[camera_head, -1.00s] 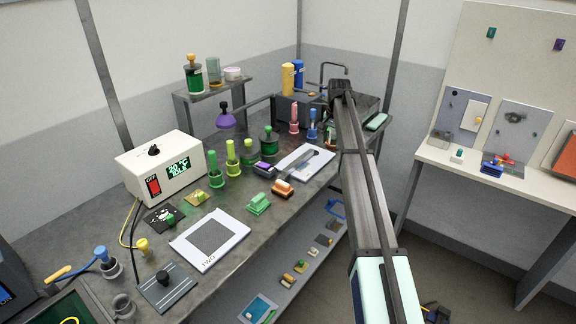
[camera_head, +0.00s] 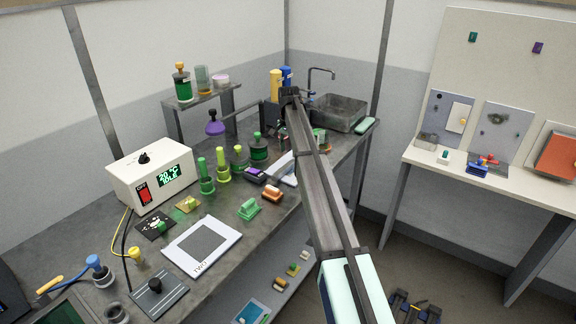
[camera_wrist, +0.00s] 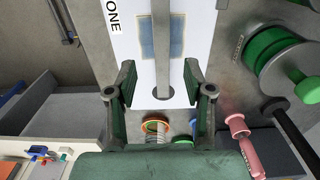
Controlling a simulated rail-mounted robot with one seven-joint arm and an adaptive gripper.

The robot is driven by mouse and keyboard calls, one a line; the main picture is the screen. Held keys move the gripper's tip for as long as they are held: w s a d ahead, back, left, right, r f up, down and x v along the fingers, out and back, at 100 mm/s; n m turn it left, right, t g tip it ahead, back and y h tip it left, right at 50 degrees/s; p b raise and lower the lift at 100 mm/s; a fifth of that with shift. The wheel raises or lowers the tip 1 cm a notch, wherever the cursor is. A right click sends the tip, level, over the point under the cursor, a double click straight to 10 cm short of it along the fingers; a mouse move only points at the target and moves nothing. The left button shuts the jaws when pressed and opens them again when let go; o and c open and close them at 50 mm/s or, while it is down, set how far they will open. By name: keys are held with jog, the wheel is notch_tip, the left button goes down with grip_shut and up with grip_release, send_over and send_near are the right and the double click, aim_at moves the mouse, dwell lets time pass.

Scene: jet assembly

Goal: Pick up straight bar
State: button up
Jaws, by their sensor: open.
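The straight bar (camera_wrist: 162,45) is a long, narrow grey strip in the wrist view. It lies over a white sheet marked ONE (camera_wrist: 120,50), and its near end shows between my fingers. My gripper (camera_wrist: 158,82) is open, with one finger on each side of the bar and gaps on both sides. I cannot tell how high the fingers are above it. In the head view my arm covers the bar and my gripper; part of the white sheet (camera_head: 283,167) shows beside the arm.
An orange-rimmed coil (camera_wrist: 156,128) is close below the fingers. In the head view, an orange block (camera_head: 272,192) and a sink (camera_head: 338,112) are near the arm.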

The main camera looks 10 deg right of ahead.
aim_at(288, 164)
jog(key=shift+w+a+f+p, duration=0.1)
jog(key=shift+f+p, duration=1.15)
jog(key=shift+f, duration=2.3)
grip_shut()
